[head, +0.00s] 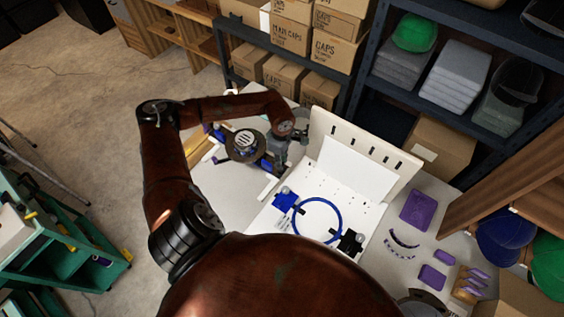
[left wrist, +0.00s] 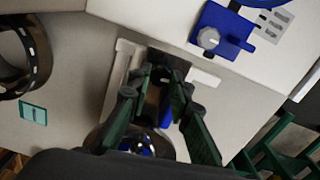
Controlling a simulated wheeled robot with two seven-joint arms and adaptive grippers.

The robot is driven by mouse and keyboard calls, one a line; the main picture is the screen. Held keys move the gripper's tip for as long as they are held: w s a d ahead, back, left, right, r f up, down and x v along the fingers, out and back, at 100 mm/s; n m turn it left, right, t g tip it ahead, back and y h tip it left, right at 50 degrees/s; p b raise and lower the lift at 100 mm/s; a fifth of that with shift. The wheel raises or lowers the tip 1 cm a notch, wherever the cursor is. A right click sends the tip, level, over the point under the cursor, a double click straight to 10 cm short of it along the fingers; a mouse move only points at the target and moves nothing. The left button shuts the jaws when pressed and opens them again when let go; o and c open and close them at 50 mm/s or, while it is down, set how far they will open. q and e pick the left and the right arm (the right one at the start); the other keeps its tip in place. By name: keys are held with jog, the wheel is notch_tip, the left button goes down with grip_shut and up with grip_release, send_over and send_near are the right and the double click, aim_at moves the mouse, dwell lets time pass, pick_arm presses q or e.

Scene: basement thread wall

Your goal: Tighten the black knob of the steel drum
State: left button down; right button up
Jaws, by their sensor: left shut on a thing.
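The steel drum (head: 245,146) stands on the light table left of the white panel in the head view, with a dark rim and a pale slotted face on top. Part of a rounded metal body with blue inside (left wrist: 148,146) shows low in the left wrist view; I take it for the drum. My left gripper (head: 278,158) reaches down at the drum's right side. In the left wrist view its dark green fingers (left wrist: 165,82) are closed around a small black part (left wrist: 153,100), which looks like the black knob. The fingers hide most of it.
A white panel with a base (head: 345,182) stands right of the drum, holding a blue ring-shaped cable (head: 341,222) and a blue block (head: 285,200). Purple pieces (head: 417,210) lie further right. A dark notched ring (left wrist: 40,62) lies on the table. Shelves with boxes (head: 290,33) close off the back.

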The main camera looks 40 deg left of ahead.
pick_arm(q)
jog(key=shift+d+m, duration=0.1)
jog(key=shift+m, duration=0.4)
jog(key=c, duration=1.8)
grip_release()
jog(key=shift+o, duration=0.2)
jog(key=shift+r, duration=0.25)
notch_tip(320, 180, up, 12)
jog(key=shift+f, duration=0.25)
